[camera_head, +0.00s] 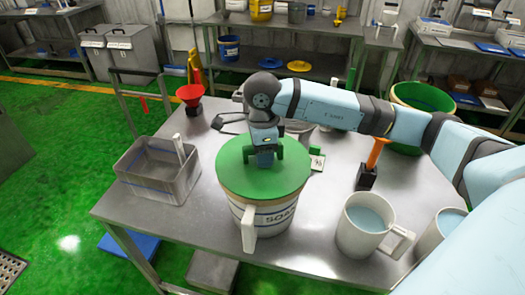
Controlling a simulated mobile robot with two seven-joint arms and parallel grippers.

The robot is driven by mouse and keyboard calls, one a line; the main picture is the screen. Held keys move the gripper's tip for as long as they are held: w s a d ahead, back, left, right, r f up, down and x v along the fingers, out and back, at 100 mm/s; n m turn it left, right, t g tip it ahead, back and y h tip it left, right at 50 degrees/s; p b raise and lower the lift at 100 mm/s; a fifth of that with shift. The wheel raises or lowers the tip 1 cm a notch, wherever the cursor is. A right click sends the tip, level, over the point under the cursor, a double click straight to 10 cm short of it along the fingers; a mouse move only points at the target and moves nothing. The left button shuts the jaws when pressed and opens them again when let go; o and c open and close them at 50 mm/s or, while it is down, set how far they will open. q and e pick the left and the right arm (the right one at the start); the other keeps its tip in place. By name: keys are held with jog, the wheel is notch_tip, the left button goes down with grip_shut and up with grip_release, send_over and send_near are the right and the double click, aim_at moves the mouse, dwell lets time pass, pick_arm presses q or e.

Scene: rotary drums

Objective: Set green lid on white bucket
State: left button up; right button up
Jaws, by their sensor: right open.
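The green lid (240,178) lies flat over the top of the white bucket (272,216), which stands upright on the metal table and carries blue stripes and the lettering "SOAP". A tan edge shows under the lid's rim. I cannot tell whether the lid is fully seated. A white handle sticks out at the bucket's front. My right gripper (264,160) points down at the middle of the lid, its fingers open. Its wrist partly hides the lid's far side. My left gripper is not in view.
The metal table (328,262) also holds a grey bin (160,168) at left, a red funnel (190,94), an orange-handled tool (370,165), and a white mug (368,226) of bluish liquid near the front right. A green-topped drum (422,97) stands behind at right.

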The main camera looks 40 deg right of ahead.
notch_tip(320, 180, up, 14)
jog(key=shift+f+b, duration=0.2)
jog(key=shift+b, duration=0.1)
dwell(0.5)
